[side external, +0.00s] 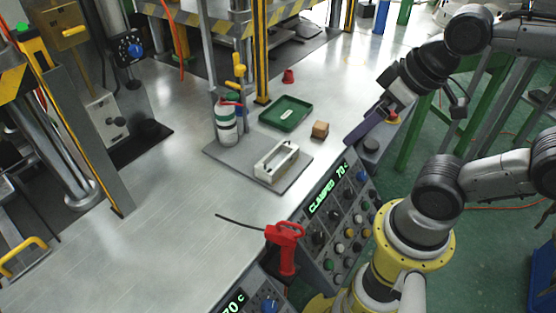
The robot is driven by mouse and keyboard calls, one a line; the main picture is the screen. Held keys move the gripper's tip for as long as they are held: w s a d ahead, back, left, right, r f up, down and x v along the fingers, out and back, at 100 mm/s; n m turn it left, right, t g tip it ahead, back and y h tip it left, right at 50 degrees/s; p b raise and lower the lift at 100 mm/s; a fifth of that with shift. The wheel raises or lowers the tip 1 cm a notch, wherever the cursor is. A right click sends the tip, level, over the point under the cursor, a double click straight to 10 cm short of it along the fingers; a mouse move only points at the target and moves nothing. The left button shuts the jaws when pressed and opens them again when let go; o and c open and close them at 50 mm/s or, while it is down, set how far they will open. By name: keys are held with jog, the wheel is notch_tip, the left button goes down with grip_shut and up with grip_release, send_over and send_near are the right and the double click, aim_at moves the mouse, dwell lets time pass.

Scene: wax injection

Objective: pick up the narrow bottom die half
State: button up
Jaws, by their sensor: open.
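A pale rectangular metal block (276,162) with a long recess along its top sits on a grey plate (232,158) on the bench. It looks like a die half, but I cannot tell whether it is the narrow bottom one. A small pale piece (287,114) lies in a green tray (270,118) behind it. My gripper (358,133) hangs to the right of the tray and the block, above the bench's right edge. It is open, apart from the block, and no held object shows. The gap between its fingers is hard to see from this side.
A small brown block (320,130) and a red cup (288,76) stand near the tray. A white and green bottle (226,124) stands at the plate's left. A red handheld tool (285,246) and a control panel (340,220) are at the front.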

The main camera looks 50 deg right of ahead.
notch_tip(320, 180, up, 3)
jog(key=w+n, duration=0.3)
jog(key=n, duration=0.5)
jog(key=n+g, duration=0.5)
jog(key=n, duration=0.5)
send_over(278, 155)
jog(key=s+a, duration=0.1)
jog(key=a, duration=0.1)
notch_tip(278, 155, down, 7)
jog(key=shift+g, duration=0.3)
notch_tip(278, 155, down, 9)
jog(key=shift+s+f, duration=0.1)
jog(key=shift+s+a+f, duration=0.1)
jog(key=shift+f, duration=1.25)
jog(key=shift+s+a+f, duration=0.1)
jog(key=shift+f, duration=1.2)
jog(key=shift+f, duration=0.25)
